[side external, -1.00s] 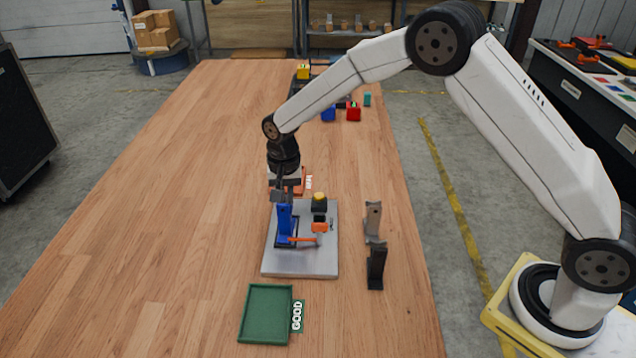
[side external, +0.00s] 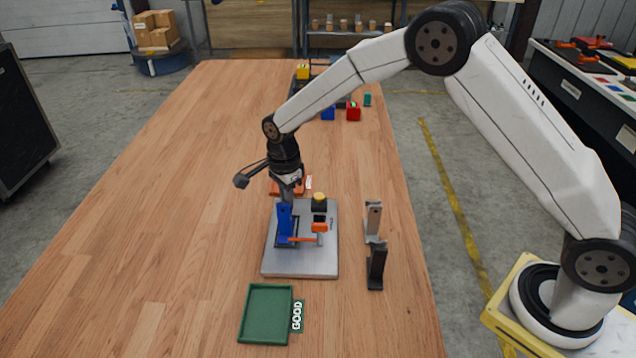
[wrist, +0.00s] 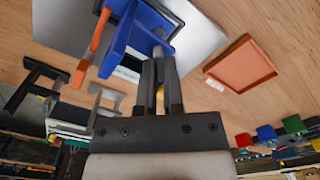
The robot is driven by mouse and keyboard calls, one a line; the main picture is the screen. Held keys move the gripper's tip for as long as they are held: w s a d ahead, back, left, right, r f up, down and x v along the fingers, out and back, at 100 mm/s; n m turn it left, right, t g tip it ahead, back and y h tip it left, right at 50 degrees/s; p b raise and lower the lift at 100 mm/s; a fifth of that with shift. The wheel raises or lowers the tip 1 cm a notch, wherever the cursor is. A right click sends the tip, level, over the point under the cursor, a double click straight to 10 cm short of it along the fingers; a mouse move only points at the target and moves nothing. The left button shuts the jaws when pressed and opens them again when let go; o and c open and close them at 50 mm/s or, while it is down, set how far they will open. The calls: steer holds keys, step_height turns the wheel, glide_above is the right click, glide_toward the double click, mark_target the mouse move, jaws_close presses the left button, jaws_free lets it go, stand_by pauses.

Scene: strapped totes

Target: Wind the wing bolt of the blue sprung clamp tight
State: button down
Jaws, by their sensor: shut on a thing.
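The blue sprung clamp (side external: 285,224) stands upright on a grey metal plate (side external: 300,268), with an orange bar beside its foot. In the wrist view the clamp (wrist: 140,25) is at the top, just beyond my fingertips. My gripper (side external: 286,196) points down at the clamp's top, on its far side. In the wrist view my gripper's fingers (wrist: 160,72) are close together, shut on the wing bolt. The fingers hide most of the bolt; a grey round part shows at their tips against the clamp. How tight the bolt is cannot be seen.
A black-and-orange fixture with a yellow top (side external: 319,199) stands on the plate's right side. An orange tray (wrist: 240,64) lies behind the plate; a green tray (side external: 266,314) marked GOOD lies in front. Grey (side external: 373,220) and black (side external: 377,266) brackets stand right. The table's left is clear.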

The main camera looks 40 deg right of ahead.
steer(key=shift+m, duration=1.3)
steer(key=c, duration=0.7)
jaws_free()
steer(key=shift+c, duration=0.2)
steer(key=shift+r, duration=0.1)
steer(key=shift+r, duration=3.8)
